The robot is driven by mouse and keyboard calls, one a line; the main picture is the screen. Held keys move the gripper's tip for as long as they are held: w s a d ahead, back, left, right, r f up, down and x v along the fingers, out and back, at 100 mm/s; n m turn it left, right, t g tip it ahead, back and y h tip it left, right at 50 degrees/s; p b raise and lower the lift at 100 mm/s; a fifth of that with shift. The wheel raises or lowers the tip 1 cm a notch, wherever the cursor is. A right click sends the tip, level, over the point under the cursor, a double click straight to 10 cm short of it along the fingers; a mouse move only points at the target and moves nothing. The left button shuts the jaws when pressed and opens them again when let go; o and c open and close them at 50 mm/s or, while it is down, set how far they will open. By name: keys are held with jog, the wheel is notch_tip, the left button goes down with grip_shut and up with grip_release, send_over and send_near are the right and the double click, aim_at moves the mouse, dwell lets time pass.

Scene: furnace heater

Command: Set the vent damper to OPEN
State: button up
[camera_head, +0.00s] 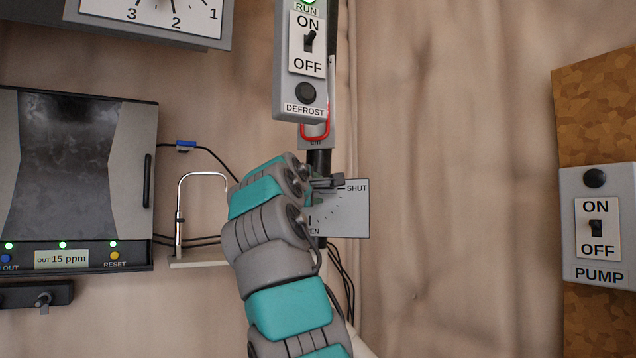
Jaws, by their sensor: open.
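The vent damper's grey dial plate (350,215) is on a dark vertical pipe (320,162), right of my arm. SHUT is printed at its upper right. A partly hidden label ending in "EN" is at its lower left, and an arc of dots lies between them. My gripper (316,190) is open at the plate's upper left, with my wrist covering the plate's left side. A dark bar points right toward SHUT there. I cannot tell where damper handle and gripper fingers part, or whether they touch.
A grey ON/OFF box marked DEFROST (303,75) hangs just above, with a red loop (316,130) under it. A thin metal pipe stand (179,220) and a gas readout panel (75,200) are left. A PUMP switch (597,225) is far right, past clear wall.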

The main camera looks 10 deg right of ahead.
jog(key=shift+w+d, duration=0.3)
jog(key=shift+w, duration=0.15)
jog(key=shift+c, duration=0.2)
grip_shut()
dwell(1.0)
